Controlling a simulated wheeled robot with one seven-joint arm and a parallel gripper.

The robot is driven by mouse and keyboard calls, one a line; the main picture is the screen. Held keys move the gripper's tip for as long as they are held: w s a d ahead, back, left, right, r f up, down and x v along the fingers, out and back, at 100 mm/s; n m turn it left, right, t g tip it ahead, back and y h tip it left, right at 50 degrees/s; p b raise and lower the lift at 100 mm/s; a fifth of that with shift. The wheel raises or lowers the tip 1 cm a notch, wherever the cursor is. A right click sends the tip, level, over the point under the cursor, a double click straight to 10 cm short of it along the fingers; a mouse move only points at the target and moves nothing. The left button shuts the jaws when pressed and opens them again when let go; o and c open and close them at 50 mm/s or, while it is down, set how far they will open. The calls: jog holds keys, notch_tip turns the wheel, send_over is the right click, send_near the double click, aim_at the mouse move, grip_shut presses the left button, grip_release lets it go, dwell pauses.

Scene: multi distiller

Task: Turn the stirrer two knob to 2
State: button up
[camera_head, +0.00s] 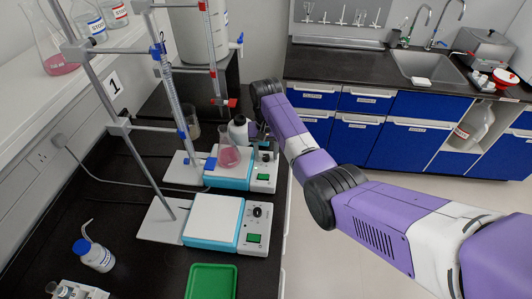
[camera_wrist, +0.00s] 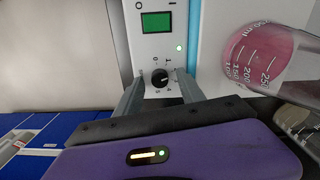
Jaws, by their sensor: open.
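Two white and blue stirrers stand on the black bench. The farther stirrer (camera_head: 233,177) carries a flask of pink liquid (camera_head: 229,157); the nearer stirrer (camera_head: 212,221) has a bare top and a black knob (camera_head: 257,212). I see no number on either. My gripper (camera_wrist: 160,82) is at the farther stirrer's front panel. Its fingers are open, one on each side of that stirrer's black knob (camera_wrist: 160,77), with a gap on both sides. The knob's exact setting is too small to read. Its green switch (camera_wrist: 157,22) and a lit green lamp (camera_wrist: 180,48) show above.
The pink flask (camera_wrist: 268,55) is close to the right of my gripper in the wrist view. Metal stands (camera_head: 108,100) rise behind the stirrers. A green tray (camera_head: 211,282) and a blue-capped bottle (camera_head: 93,255) are on the near bench. The floor to the right is clear.

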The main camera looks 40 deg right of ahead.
aim_at(266, 156)
notch_tip(266, 156, up, 8)
jog(key=shift+f+b, duration=0.1)
jog(key=shift+b, duration=0.65)
